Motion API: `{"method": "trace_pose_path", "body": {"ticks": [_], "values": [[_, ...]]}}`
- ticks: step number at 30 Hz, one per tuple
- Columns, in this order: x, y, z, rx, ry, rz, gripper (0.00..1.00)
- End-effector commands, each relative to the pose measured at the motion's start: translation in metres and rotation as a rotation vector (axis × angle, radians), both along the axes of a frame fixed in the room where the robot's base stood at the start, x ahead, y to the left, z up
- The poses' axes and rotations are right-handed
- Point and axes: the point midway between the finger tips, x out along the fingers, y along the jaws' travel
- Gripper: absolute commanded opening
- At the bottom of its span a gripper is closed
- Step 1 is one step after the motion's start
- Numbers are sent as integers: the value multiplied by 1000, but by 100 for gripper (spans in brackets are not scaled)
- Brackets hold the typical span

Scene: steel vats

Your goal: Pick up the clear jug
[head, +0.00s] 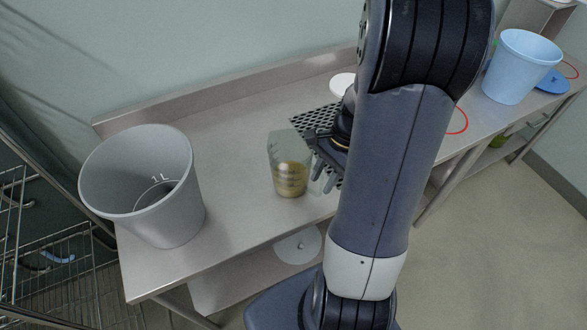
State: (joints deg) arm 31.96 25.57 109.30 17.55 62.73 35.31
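The clear jug (290,178) stands upright on the steel table, left of my arm in the head view. It holds a yellow-brown content in its lower part. My gripper (323,177) is just right of the jug, with its fingers pointing down. Two fingers show with a gap between them, and nothing is seen held there. Whether a finger touches the jug cannot be told. My arm hides part of the gripper and the table behind it.
A large grey bucket (185,205) marked 1 L stands at the table's left end. A black perforated mat (304,118) lies behind the jug. A light blue bucket (515,68) and blue lid (552,82) are at the far right. The table (222,140) between grey bucket and jug is clear.

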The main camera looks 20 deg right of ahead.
Motion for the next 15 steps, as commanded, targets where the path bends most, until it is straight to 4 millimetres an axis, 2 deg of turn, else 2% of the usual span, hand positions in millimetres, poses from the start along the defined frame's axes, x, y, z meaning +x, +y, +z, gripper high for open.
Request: {"method": "trace_pose_path", "body": {"ticks": [2, 11, 15], "values": [[0, 0, 0, 0, 0, 0, 26], [0, 0, 0, 0, 0, 0, 1], [0, 0, 0, 0, 0, 0, 0]]}}
